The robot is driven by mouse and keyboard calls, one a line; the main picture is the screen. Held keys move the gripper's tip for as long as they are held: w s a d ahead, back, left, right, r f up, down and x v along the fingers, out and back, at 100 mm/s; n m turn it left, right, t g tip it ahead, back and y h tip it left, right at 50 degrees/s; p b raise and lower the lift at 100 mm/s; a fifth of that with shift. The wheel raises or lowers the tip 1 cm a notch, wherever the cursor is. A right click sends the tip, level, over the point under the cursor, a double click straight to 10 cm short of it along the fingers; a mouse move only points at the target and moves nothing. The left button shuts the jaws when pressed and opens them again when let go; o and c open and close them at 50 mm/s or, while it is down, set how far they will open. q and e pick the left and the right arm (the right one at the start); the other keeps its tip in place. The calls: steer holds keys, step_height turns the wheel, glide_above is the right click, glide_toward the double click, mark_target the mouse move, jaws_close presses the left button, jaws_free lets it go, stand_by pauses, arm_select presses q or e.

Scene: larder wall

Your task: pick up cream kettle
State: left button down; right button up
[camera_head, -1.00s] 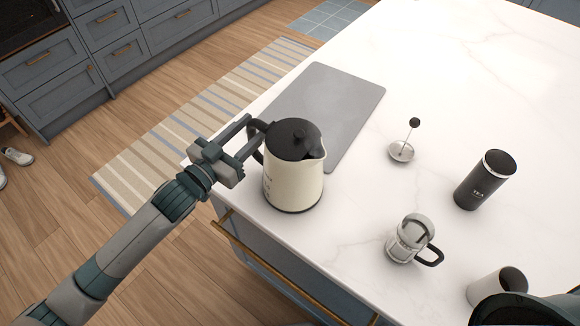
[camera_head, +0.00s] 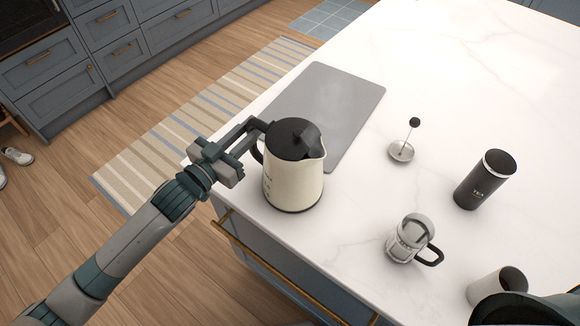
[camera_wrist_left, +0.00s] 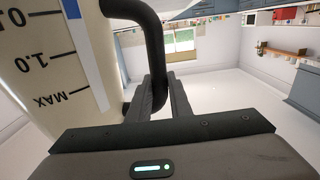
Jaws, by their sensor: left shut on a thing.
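The cream kettle (camera_head: 294,180) with a black lid and black handle stands upright at the left edge of the white counter. My left gripper (camera_head: 254,132) reaches it from the left and is shut on its black handle. In the left wrist view the handle (camera_wrist_left: 150,40) runs down between the closed fingers (camera_wrist_left: 160,95). The kettle's cream side with its level marks (camera_wrist_left: 40,60) fills the left of that view. The kettle appears to rest on the counter. My right gripper is not seen clearly; only a dark part of me shows at the bottom right.
A grey board (camera_head: 335,100) lies just behind the kettle. A brass rail (camera_head: 275,272) runs below the counter's front edge.

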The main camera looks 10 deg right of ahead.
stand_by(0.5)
arm_select(q)
steer(key=shift+d+r, duration=0.1)
steer(key=shift+r, duration=0.2)
steer(key=shift+r, duration=0.3)
stand_by(0.3)
steer(key=shift+r+b, duration=0.75)
steer(key=shift+r, duration=0.9)
steer(key=d+r+b, duration=0.3)
steer(key=d+r, duration=0.3)
steer(key=d, duration=0.5)
steer(key=shift+s+d+r, duration=0.15)
steer(key=shift+s+r, duration=0.05)
steer(key=shift+r, duration=0.2)
steer(key=shift+d+r, duration=0.1)
steer(key=shift+d, duration=0.05)
